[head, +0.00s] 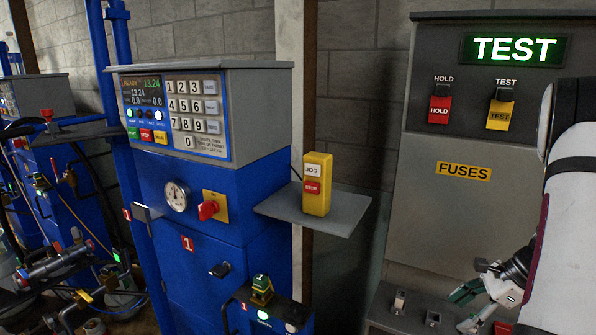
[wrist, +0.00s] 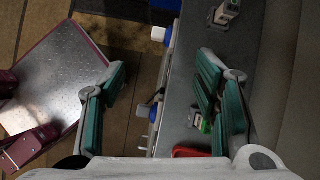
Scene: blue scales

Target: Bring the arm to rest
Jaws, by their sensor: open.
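My gripper (head: 463,308) is at the lower right of the head view, below the grey cabinet's FUSES label and beside its low ledge. My white arm (head: 575,210) comes down the right edge of the head view and covers part of the cabinet. The wrist view looks down past the fingers at the floor and a grey ledge (wrist: 185,110). I cannot tell whether a finger touches the ledge.
The grey cabinet (head: 440,215) has a lit TEST sign (head: 514,49), a red HOLD switch (head: 439,109) and a yellow TEST switch (head: 500,114). A blue machine (head: 200,250) with a keypad stands left. A yellow JOG/STOP box (head: 317,184) stands on a shelf (head: 343,213).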

